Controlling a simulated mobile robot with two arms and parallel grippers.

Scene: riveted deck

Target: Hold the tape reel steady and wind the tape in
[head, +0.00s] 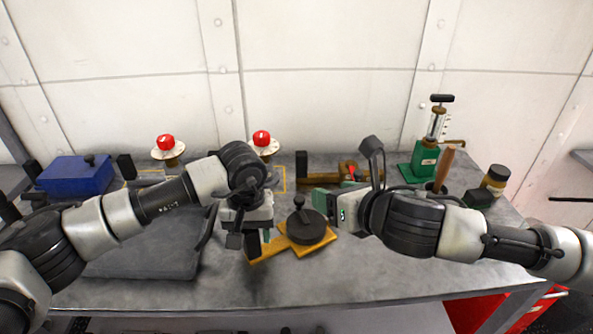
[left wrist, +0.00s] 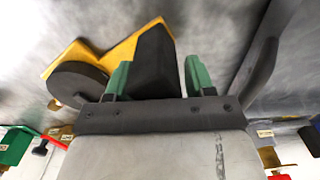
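The tape reel (head: 305,228) is a round black drum with a small upright crank knob (head: 299,202) on a yellow base (head: 262,254), resting on the grey bench. A black block-shaped grip (left wrist: 155,62) stands on the yellow base beside the drum (left wrist: 77,84). My left gripper (left wrist: 158,78) is open, with its green fingers on either side of the grip. A gap shows on its right; contact on the left is unclear. In the head view, my left gripper (head: 258,240) hides part of the base. My right gripper (head: 318,202) points left, just right of the knob; its finger opening is unclear.
A blue box (head: 74,178) stands at the left. Two red knobs (head: 166,142) (head: 262,138) stand at the back. A green pump-like stand (head: 420,164) and a jar (head: 495,179) are at the right. The bench front (head: 270,292) is clear.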

